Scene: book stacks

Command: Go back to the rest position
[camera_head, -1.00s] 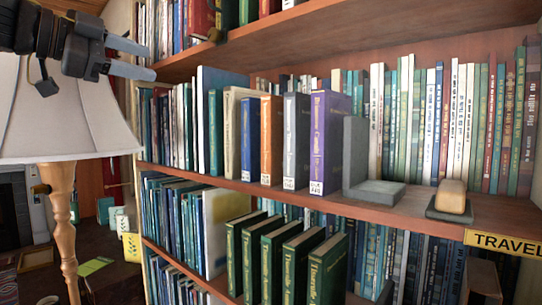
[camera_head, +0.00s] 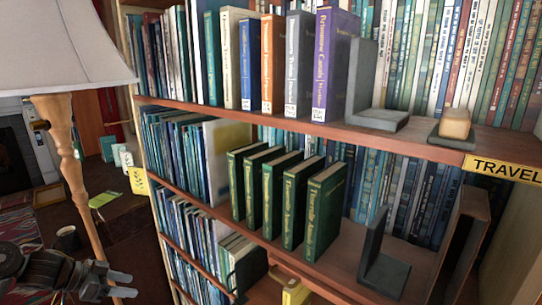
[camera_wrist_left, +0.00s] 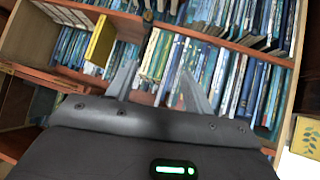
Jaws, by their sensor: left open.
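My left gripper (camera_head: 121,284) is at the lower left of the head view, low and in front of the bookcase. Its two fingers are apart with nothing between them. The left wrist view also shows the open fingers (camera_wrist_left: 155,90) pointing at the bookcase, with rows of books beyond and a gap of air between. My right gripper is not in either view.
The bookcase holds a purple book (camera_head: 334,65), several green books (camera_head: 325,210) and a grey bookend (camera_head: 378,265). A TRAVEL sign (camera_head: 505,169) marks a shelf edge. A floor lamp (camera_head: 60,50) stands left, near my left arm. A mug (camera_head: 67,238) is behind.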

